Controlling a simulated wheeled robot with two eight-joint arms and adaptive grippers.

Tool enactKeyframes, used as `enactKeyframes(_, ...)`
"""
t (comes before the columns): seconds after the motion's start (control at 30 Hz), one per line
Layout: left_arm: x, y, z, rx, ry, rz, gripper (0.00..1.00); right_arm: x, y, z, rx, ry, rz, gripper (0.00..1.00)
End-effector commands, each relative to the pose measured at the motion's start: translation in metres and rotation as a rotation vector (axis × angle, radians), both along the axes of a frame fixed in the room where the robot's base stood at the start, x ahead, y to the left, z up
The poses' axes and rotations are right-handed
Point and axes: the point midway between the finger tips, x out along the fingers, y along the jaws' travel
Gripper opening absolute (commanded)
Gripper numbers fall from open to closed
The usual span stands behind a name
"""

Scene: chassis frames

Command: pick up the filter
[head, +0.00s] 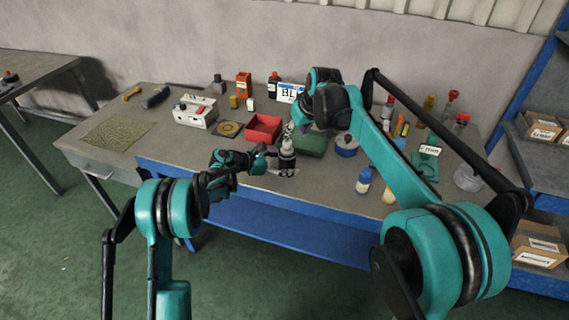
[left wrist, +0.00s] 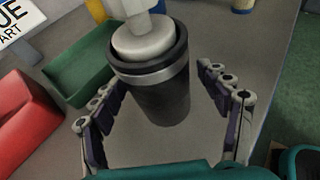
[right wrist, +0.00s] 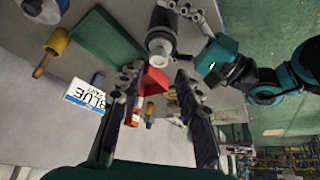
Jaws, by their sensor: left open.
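The filter seems to be the dark canister with a pale cap and neck (head: 287,158), standing near the front edge of the workbench. In the left wrist view the filter (left wrist: 158,92) is between the fingers of my left gripper (left wrist: 157,75), with gaps on both sides. That gripper (head: 270,152) is open. The filter (right wrist: 161,36) also shows in the right wrist view, beyond the fingers. My right gripper (right wrist: 157,80) is open and empty, close to the filter's upper end. Its fingertips are hard to make out in the head view.
A red bin (head: 264,128) and a green tray (head: 311,146) lie just behind the filter. The bench's front left is mostly clear.

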Motion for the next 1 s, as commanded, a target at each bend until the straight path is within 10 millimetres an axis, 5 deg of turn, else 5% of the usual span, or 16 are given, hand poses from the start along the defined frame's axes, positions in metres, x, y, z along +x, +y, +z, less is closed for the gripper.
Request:
enactKeyframes(0.07,0.0,0.0,0.0,0.0,0.0,0.0,0.7,0.0,0.0,0.0,0.0,0.0,0.0,0.34)
enactKeyframes(0.2,0.0,0.0,0.0,0.0,0.0,0.0,0.33,0.0,0.0,0.0,0.0,0.0,0.0,0.34)
enactKeyframes(0.3,0.0,0.0,0.0,0.0,0.0,0.0,0.15,0.0,0.0,0.0,0.0,0.0,0.0,0.34)
enactKeyframes(0.4,0.0,0.0,0.0,0.0,0.0,0.0,0.15,0.001,0.001,0.001,-0.002,0.005,-0.001,0.51)
enactKeyframes(0.7,0.0,0.0,0.0,0.0,0.0,0.0,0.15,0.008,0.011,0.023,-0.045,0.092,-0.041,0.51)
enactKeyframes(1.0,0.0,0.0,0.0,0.0,0.0,0.0,0.15,0.026,0.019,-0.021,-0.048,0.097,-0.045,0.51)
